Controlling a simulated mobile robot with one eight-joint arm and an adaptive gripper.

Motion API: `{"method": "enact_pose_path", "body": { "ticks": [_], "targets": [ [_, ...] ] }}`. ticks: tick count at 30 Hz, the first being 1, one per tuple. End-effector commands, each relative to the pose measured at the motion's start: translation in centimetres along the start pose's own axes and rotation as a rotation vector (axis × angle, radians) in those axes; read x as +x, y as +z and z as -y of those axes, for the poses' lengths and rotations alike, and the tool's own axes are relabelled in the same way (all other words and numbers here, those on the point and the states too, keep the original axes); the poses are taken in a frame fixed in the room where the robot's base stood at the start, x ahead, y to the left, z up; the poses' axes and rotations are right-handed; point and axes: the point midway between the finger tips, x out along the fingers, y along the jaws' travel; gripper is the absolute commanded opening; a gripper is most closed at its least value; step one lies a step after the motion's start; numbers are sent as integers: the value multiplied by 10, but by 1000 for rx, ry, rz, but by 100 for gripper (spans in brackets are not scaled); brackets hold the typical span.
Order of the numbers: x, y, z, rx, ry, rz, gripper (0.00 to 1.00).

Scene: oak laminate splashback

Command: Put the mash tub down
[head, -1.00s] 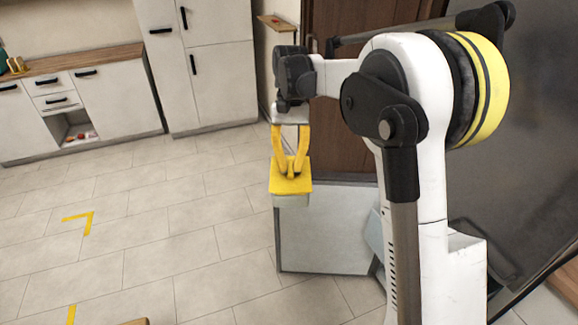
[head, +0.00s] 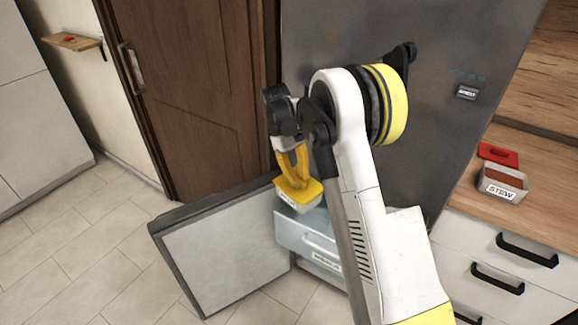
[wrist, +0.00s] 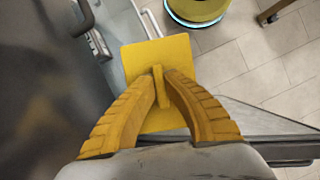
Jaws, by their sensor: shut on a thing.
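The mash tub is a small pale tub (head: 298,205) with a square yellow lid (head: 311,190). My gripper (head: 294,174) has yellow fingers and is shut on the upright grip of that lid. The tub hangs below it, in front of the open lower compartment of the tall grey fridge (head: 430,110). In the wrist view the lid (wrist: 143,60) lies under my gripper (wrist: 161,78), with the fingers on both sides of the grip. The tub's body is hidden under the lid there. I cannot read its label.
An open lower door (head: 225,250) stands left of pale drawers (head: 305,235), close to the tub. On the right, a wooden counter (head: 480,215) holds a tub marked STEW (head: 505,190) and a red lid (head: 498,154). The floor at left is clear.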

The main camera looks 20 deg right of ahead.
Motion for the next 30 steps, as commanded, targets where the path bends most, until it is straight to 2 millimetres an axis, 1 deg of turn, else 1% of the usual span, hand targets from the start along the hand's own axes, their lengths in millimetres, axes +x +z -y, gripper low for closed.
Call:
{"method": "enact_pose_path", "body": {
  "ticks": [1, 3, 6, 9, 15, 18, 22, 25, 30],
  "targets": [
    [24, -11, -10, -71, 32, -1, 0],
    [50, -20, -23, -180, 78, -2, 0],
    [83, -31, -40, -323, 138, -3, 0],
    [110, -40, -53, -450, 190, -4, 0],
    [159, -51, -77, -679, 287, -7, 0],
    [180, -56, -87, -782, 329, -9, 0],
    [200, -58, -96, -889, 373, -10, 0],
    [209, -59, -101, -943, 396, -10, 0],
    [216, -61, -104, -984, 412, -11, 0]
  ]
}}
